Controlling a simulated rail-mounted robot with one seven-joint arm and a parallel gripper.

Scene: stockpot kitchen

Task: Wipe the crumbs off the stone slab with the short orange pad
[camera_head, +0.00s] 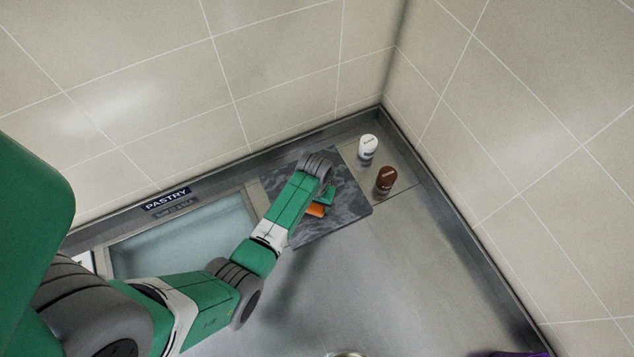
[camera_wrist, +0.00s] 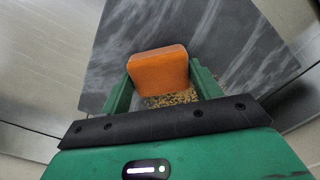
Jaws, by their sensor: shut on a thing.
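The stone slab (camera_head: 349,205) is dark grey with pale veins and lies on the metal counter near the corner. It also fills much of the wrist view (camera_wrist: 240,45). The short orange pad (camera_wrist: 159,70) is held between the two green fingers of my gripper (camera_wrist: 160,85), over the slab. The pad shows in the head view (camera_head: 315,210) beside my wrist. Crumbs (camera_wrist: 168,99), yellow-brown, lie on the slab just below the pad in the wrist view, between the fingers. I cannot tell whether the pad touches the slab.
A white shaker (camera_head: 368,147) and a brown shaker (camera_head: 386,180) stand just right of the slab. Tiled walls meet behind it. A recessed basin (camera_head: 185,240) lies left, below a "PASTRY" label (camera_head: 168,199). The metal counter (camera_head: 390,280) in front is mostly clear.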

